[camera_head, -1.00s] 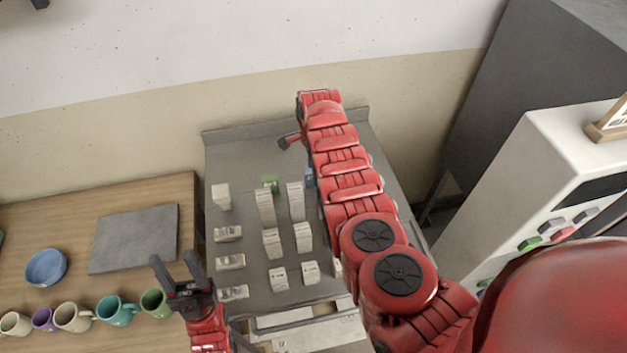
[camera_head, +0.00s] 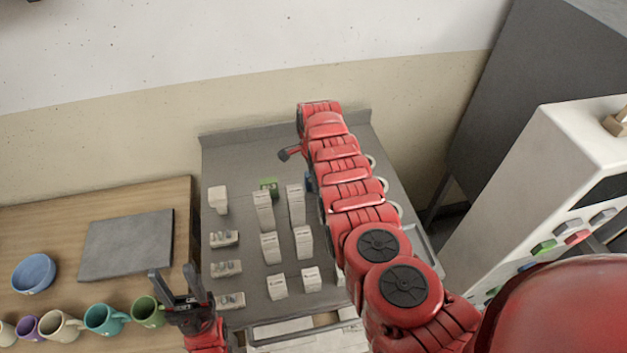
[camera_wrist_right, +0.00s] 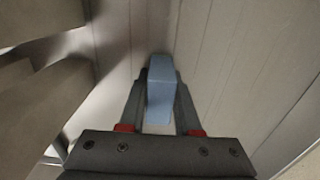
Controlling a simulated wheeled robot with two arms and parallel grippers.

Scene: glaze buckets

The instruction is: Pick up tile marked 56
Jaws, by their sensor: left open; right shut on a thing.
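My right gripper (camera_wrist_right: 160,98) is shut on a blue tile (camera_wrist_right: 160,85) in the right wrist view. The tile stands between the two fingers, and no number can be read on it. My left gripper (camera_head: 175,283) is open and empty, at the left side of the grey table (camera_head: 235,160), near the mugs. I cannot read a 56 on anything.
Several white blocks stand in rows on the grey table, with a green tile (camera_head: 269,184) behind them. Several mugs (camera_head: 105,318), a blue bowl (camera_head: 34,272) and a grey slab (camera_head: 128,245) are on the wooden table. A white cabinet (camera_head: 545,190) stands at the right.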

